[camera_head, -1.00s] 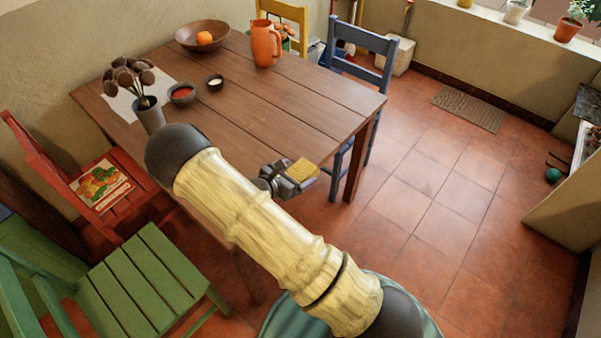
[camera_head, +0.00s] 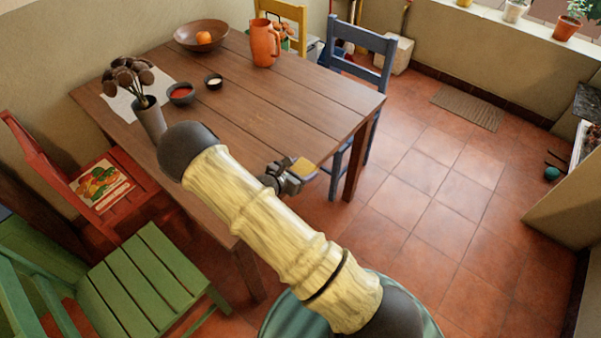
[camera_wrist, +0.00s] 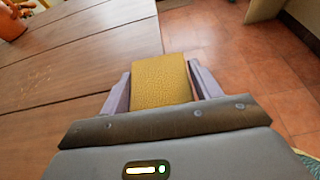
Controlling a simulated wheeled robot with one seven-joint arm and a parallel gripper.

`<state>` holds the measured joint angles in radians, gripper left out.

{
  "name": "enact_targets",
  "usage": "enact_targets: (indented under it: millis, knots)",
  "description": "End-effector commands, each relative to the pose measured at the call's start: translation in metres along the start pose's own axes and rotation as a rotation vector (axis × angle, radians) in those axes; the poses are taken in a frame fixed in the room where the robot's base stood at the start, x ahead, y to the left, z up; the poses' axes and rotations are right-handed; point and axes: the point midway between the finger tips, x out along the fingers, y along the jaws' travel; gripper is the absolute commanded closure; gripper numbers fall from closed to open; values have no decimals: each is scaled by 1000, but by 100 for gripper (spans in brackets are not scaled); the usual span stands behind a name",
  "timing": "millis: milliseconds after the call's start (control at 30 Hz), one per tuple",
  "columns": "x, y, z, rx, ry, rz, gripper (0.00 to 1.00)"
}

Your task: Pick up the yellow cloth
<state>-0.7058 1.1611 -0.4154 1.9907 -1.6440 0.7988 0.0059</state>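The yellow cloth (camera_wrist: 161,80) is a flat, textured rectangle between the two fingers of my gripper (camera_wrist: 160,86) in the wrist view. The fingers lie close along its left and right sides and appear shut on it. In the camera_head view, the cloth (camera_head: 304,168) shows at the tip of my gripper (camera_head: 295,172), beside the table's near right edge. The cloth overlaps that edge in the picture. I cannot tell its exact height above the tabletop.
The wooden table (camera_head: 290,105) holds an orange jug (camera_head: 264,45), a bowl (camera_head: 190,37), two small dishes and a vase (camera_head: 149,118). A blue chair (camera_head: 360,60) stands behind it; red (camera_head: 50,160) and green (camera_head: 140,275) chairs stand left.

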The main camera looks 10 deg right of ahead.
Motion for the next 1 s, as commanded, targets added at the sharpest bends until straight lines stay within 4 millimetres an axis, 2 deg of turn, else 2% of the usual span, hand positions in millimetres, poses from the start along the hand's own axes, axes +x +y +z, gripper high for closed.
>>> enact_targets:
  millis: [367,567,800,1000]
  knots:
    - [-3,1,4,0,1,3,59]
    - [-12,1,28,3,0,2,59]
    - [-29,0,69,6,1,2,59]
    - [-37,0,90,2,1,1,59]
